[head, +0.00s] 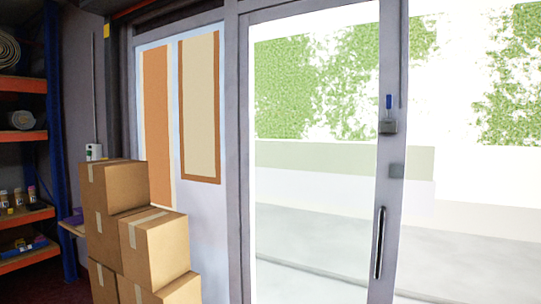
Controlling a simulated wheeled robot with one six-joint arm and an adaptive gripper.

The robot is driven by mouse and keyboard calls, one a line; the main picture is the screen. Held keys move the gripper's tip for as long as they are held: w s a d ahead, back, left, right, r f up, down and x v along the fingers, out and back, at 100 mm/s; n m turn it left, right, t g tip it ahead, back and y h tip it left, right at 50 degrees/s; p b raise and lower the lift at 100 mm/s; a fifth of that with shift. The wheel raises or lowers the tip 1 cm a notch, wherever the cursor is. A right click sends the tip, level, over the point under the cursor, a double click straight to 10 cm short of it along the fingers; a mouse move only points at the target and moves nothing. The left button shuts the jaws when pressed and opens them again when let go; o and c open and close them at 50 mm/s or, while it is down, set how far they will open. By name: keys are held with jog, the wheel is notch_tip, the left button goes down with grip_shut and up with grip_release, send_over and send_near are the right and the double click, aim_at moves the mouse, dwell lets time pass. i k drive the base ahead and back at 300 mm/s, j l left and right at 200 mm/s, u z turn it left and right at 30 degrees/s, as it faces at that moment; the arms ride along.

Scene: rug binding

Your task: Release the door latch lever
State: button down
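The glass door (315,165) in a grey frame fills the right half of the head view. On its right stile is a small grey latch box (388,128) with a blue lever (389,102) that stands upright above it. A smaller grey block (396,170) sits below on the stile. A dark vertical pull handle (379,243) is lower on the same stile. The door appears closed, but I cannot tell whether it is latched. My gripper is not in view.
Stacked cardboard boxes (158,246) stand at the lower left, in front of a panel with two rug samples (200,107). Orange shelves (22,137) with rolls and small containers are at the far left. Nothing visible stands in front of the glass door.

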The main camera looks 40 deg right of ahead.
aim_at(389, 97)
jog(key=i+j+z, duration=0.15)
jog(key=i+z, duration=0.15)
jog(key=i, duration=0.15)
jog(key=i+j+z, duration=0.3)
jog(key=i, duration=0.15)
jog(key=l+z, duration=0.1)
jog(key=z, duration=1.1)
jog(key=i+l+z, duration=0.1)
jog(key=i+z, duration=0.35)
jog(key=i, duration=0.15)
